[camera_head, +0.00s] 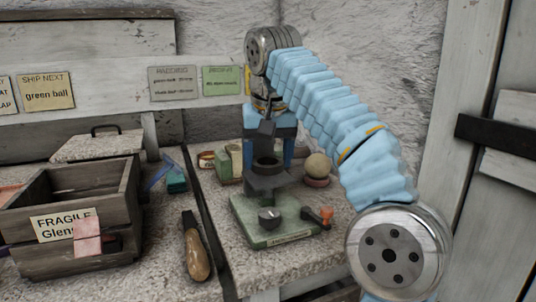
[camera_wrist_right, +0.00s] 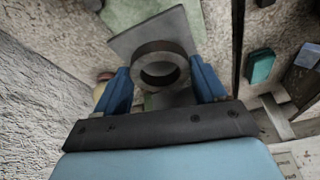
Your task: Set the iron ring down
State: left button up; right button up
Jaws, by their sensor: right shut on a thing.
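My right gripper (camera_head: 268,152) points down over the green-based stand (camera_head: 262,233). Its two blue fingers also show in the wrist view (camera_wrist_right: 160,68), one on each side of the iron ring (camera_wrist_right: 160,48). The gripper is shut on the ring, a thick dark grey ring with a round hole. In the head view the ring (camera_head: 267,170) is level, at the stand's dark square plate (camera_head: 268,184). I cannot tell whether it touches the plate. My left gripper is not in view.
A ball on a reddish base (camera_head: 318,168) is right of the stand. Small boxes (camera_head: 229,162) stand behind it on the left. A wooden crate (camera_head: 75,268) marked FRAGILE and a wooden-handled tool (camera_head: 196,255) lie further left. An orange-tipped lever (camera_head: 318,216) projects at the stand's right.

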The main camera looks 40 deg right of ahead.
jog(key=shift+f+b, duration=0.5)
jog(key=shift+f, duration=0.15)
dwell(0.3)
jog(key=o, duration=1.3)
notch_tip(320, 180, up, 4)
jog(key=p, duration=0.4)
jog(key=shift+p, duration=0.35)
